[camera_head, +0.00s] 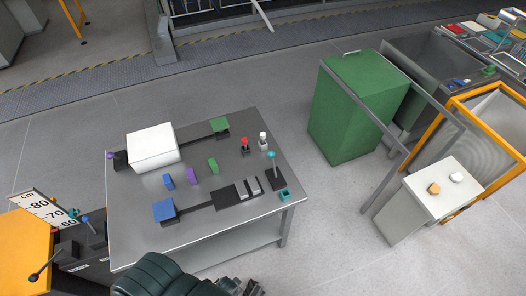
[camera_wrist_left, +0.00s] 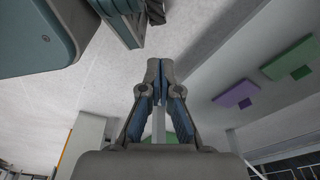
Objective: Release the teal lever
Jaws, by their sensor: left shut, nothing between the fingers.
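The teal lever (camera_head: 271,155) has a round teal knob on a thin stick. It stands nearly upright from a dark base plate (camera_head: 277,179) near the right edge of the grey table (camera_head: 240,160). No gripper touches it. In the left wrist view my left gripper (camera_wrist_left: 160,66) is shut and empty, with its fingertips together. The lever cannot be made out in that view. Dark parts of my own arm show at the bottom edge of the head view, well below the lever and partly cut off. My right gripper cannot be made out.
A red knob (camera_head: 244,145) and a white knob (camera_head: 263,138) stand behind the lever; a small teal block (camera_head: 285,194) sits in front of it. A white box (camera_head: 152,147) and small coloured blocks occupy the table's left and middle. A green cabinet (camera_head: 358,105) stands apart at right.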

